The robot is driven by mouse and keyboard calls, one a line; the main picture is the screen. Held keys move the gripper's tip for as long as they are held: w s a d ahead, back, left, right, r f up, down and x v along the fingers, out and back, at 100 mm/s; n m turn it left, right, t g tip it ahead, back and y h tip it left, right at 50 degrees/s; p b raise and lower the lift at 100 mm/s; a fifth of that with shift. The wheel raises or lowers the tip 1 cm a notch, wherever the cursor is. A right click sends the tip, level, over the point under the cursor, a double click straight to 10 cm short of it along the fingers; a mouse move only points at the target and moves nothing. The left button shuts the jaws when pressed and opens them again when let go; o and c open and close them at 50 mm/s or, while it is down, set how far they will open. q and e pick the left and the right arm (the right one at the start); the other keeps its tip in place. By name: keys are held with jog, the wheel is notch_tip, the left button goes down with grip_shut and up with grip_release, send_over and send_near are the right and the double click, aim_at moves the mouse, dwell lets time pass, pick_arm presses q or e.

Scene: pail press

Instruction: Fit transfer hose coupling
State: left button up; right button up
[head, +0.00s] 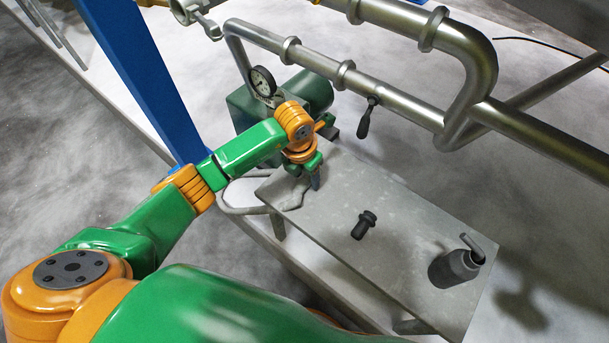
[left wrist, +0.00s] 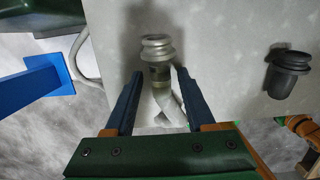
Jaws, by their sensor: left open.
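The hose coupling (left wrist: 158,50), a silver ribbed collar on a pale hose (left wrist: 170,110), lies at the edge of the grey bench in the left wrist view. In the head view the hose (head: 287,193) shows at the bench's left end, and my arm hides the coupling. My left gripper (head: 306,178) is over that end. In the left wrist view my left gripper (left wrist: 157,73) is open, its fingers on either side of the hose, the collar just beyond the tips. I cannot tell whether they touch. My right gripper is not in view.
The bench (head: 335,265) also holds a dark fitting (head: 364,225) and a dark bottle (head: 457,266). Steel pipes (head: 320,62) with a black-handled valve (head: 368,116) run behind it. A gauge (head: 262,81) and a green machine (head: 245,108) stand behind my gripper. A blue post (head: 130,75) rises at left.

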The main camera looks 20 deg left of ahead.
aim_at(307, 178)
pick_arm(q)
jog(key=shift+w+f, duration=0.1)
jog(key=shift+f, duration=0.3)
jog(key=shift+c, duration=0.9)
jog(key=shift+p, duration=0.3)
grip_shut()
notch_tip(307, 178, up, 6)
jog(key=p, duration=0.4)
jog(key=shift+f+p, duration=0.25)
jog(key=shift+p, duration=0.05)
jog(key=shift+f, duration=0.15)
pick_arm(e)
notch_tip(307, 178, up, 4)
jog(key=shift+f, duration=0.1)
